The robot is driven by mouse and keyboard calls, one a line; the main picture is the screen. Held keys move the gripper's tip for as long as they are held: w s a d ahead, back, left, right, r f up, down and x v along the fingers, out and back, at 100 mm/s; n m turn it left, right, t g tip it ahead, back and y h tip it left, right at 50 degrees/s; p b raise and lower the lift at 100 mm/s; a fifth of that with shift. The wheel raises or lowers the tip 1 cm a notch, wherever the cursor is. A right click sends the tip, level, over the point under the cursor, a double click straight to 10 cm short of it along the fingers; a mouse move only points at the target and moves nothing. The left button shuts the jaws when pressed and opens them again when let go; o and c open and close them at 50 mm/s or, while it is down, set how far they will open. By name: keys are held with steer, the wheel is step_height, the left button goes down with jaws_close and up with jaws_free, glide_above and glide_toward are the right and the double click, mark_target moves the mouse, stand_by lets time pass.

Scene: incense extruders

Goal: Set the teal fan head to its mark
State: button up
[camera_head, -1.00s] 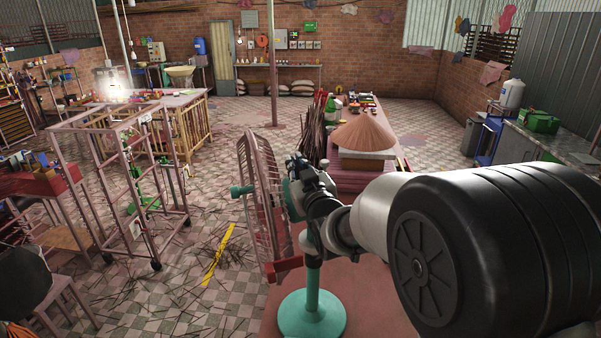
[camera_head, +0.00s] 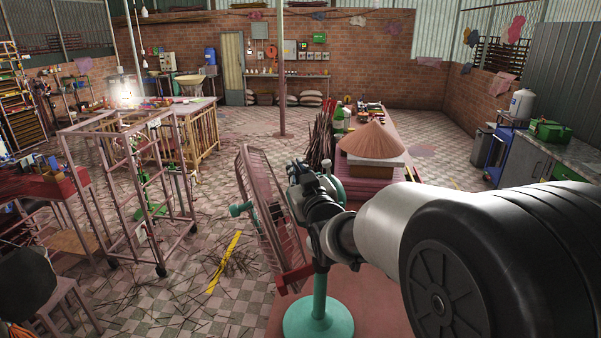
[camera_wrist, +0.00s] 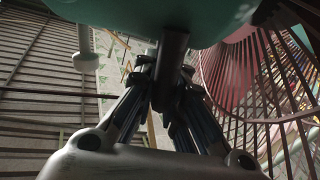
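The fan stands on a pink-red tabletop, with a round teal base (camera_head: 318,320) and a teal post. Its head has a reddish wire cage (camera_head: 262,205) facing left and a teal knob (camera_head: 240,208) in front. My gripper (camera_head: 305,190) is at the back of the head, partly hidden by my arm. In the wrist view, the teal housing (camera_wrist: 150,15) fills the top and the cage (camera_wrist: 255,70) curves at right. My gripper (camera_wrist: 165,85) has its fingers converged around a dark peg (camera_wrist: 171,55) below the housing. No mark for the head is clearly visible.
A wheeled frame rack (camera_head: 135,200) is at left. The floor left of the fan has scattered sticks and a yellow strip (camera_head: 224,262).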

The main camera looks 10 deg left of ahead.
steer(key=shift+o, duration=1.3)
steer(key=shift+s+a+f, duration=0.15)
steer(key=shift+f, duration=0.15)
steer(key=shift+o, duration=1)
steer(key=shift+s+f, duration=0.15)
steer(key=shift+s, duration=0.2)
steer(key=v, duration=1.1)
steer(key=shift+d+r, duration=0.3)
steer(key=shift+r, duration=0.1)
steer(key=shift+w, duration=0.1)
steer(key=s+d+f+m+g+h+b, duration=0.2)
steer(key=s+d+f+g+h+b, duration=0.1)
steer(key=s+d+f+b, duration=0.3)
steer(key=s+d+f+m+g+h+b, duration=0.1)
steer(key=s+d+f+g+b, duration=0.1)
steer(key=s+f, duration=0.4)
steer(key=s+d+f+m+g+h+b, duration=0.1)
steer(key=s+d+f+g, duration=0.3)
steer(key=s, duration=0.7)
steer(key=s+d+f+m+g+h+b, duration=0.1)
steer(key=s+d+f+m+g+b, duration=0.1)
steer(key=s+f, duration=0.5)
steer(key=s+d+g+b, duration=0.1)
steer(key=d+b, duration=0.1)
steer(key=d, duration=0.1)
steer(key=shift+s+d+f, duration=0.2)
steer(key=shift+s+f, duration=0.05)
steer(key=shift+f, duration=0.15)
